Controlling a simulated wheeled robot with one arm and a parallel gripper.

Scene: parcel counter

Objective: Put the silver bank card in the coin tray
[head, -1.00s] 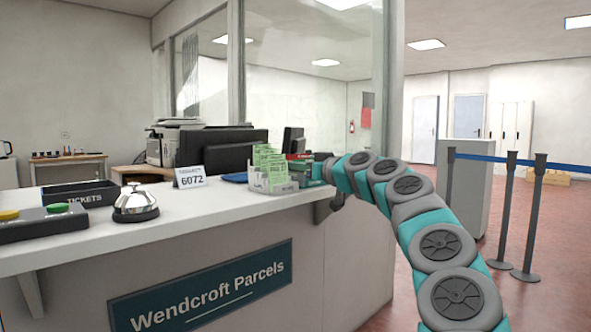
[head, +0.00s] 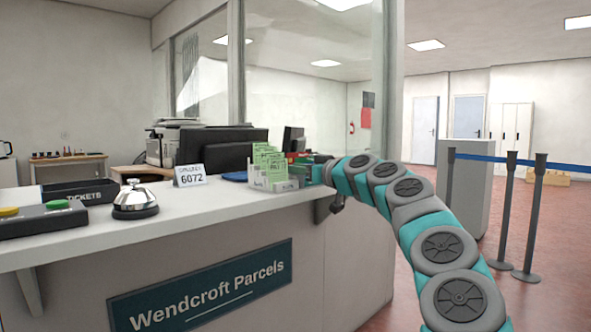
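I cannot make out the silver bank card in the head view. A low dark blue item (head: 235,177) lies flat on the counter behind the leaflet holder; I cannot tell whether it is the coin tray. My gripper (head: 316,172) is at the counter's far right end, just beside and partly behind the leaflet holder. Its fingertips are hidden or too small to read, so I cannot tell whether it is open or holds anything.
The leaflet holder (head: 272,178) with green leaflets stands close to my gripper. A number sign (head: 190,176), a silver bell (head: 135,203), a tickets box (head: 80,193) and a button panel (head: 40,220) stand along the white counter (head: 215,208). A glass screen (head: 310,110) rises behind.

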